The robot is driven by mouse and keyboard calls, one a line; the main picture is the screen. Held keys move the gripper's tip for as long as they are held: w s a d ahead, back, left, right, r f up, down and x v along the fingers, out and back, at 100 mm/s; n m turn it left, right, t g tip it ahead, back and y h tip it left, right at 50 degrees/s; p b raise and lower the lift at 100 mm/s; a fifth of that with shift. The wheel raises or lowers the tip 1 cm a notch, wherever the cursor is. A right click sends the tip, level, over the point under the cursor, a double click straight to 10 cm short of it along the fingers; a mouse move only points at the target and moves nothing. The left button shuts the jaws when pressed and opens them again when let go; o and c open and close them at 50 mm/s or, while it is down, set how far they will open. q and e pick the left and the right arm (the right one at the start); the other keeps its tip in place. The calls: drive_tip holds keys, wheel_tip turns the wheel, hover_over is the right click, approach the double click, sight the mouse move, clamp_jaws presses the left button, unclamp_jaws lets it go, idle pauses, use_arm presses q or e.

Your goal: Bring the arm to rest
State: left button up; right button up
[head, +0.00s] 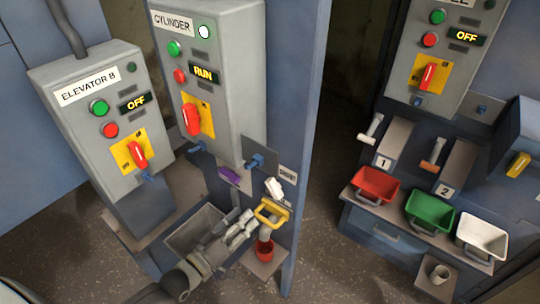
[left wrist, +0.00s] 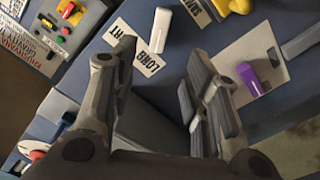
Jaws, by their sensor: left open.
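My left gripper (head: 250,220) is in the lower middle of the head view, in front of the cylinder panel's post. Its fingers are apart with nothing between them. The left wrist view shows the open fingers (left wrist: 160,80) from behind, over a blue surface with printed labels. A white handle (head: 274,187) and a yellow handle (head: 271,212) are close to the fingertips in the head view. I cannot tell whether the fingers touch the yellow one. The white handle (left wrist: 160,30) lies beyond the fingertips in the left wrist view. My right gripper is not in view.
The cylinder box (head: 222,110) shows RUN; the Elevator B box (head: 100,80) shows OFF. A grey bin (head: 180,245) is beside my arm, a red cup (head: 264,250) below the gripper. Red (head: 375,184), green (head: 430,211) and white (head: 482,237) bins stand right, beyond a gap.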

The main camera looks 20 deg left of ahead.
use_arm(q)
drive_tip(key=s+a+f+m+g+y, duration=0.15)
drive_tip(key=s+f, duration=0.25)
drive_tip(key=f, duration=0.6)
drive_tip(key=s+a+f+g+y, duration=0.2)
drive_tip(key=s+f+g, duration=0.15)
drive_tip(key=f, duration=0.65)
drive_tip(key=s+a+f+m+g+y, duration=0.15)
drive_tip(key=s+f, duration=0.25)
drive_tip(key=f, duration=0.6)
drive_tip(key=s+d+f+m+g, duration=0.1)
drive_tip(key=s+f+g, duration=0.2)
drive_tip(key=s, duration=0.6)
drive_tip(key=s+d+f+g, duration=0.1)
drive_tip(key=s+f+g, duration=0.2)
drive_tip(key=s+f, duration=0.4)
drive_tip(key=s+d+f+m+g+y, duration=0.1)
drive_tip(key=s+f+g, duration=0.2)
drive_tip(key=s+f, duration=0.3)
drive_tip(key=s, duration=0.5)
drive_tip(key=shift+s+d+m+b, duration=0.15)
drive_tip(key=shift+s+m+b, duration=0.1)
drive_tip(key=shift+m+b, duration=0.1)
drive_tip(key=shift+g, duration=0.25)
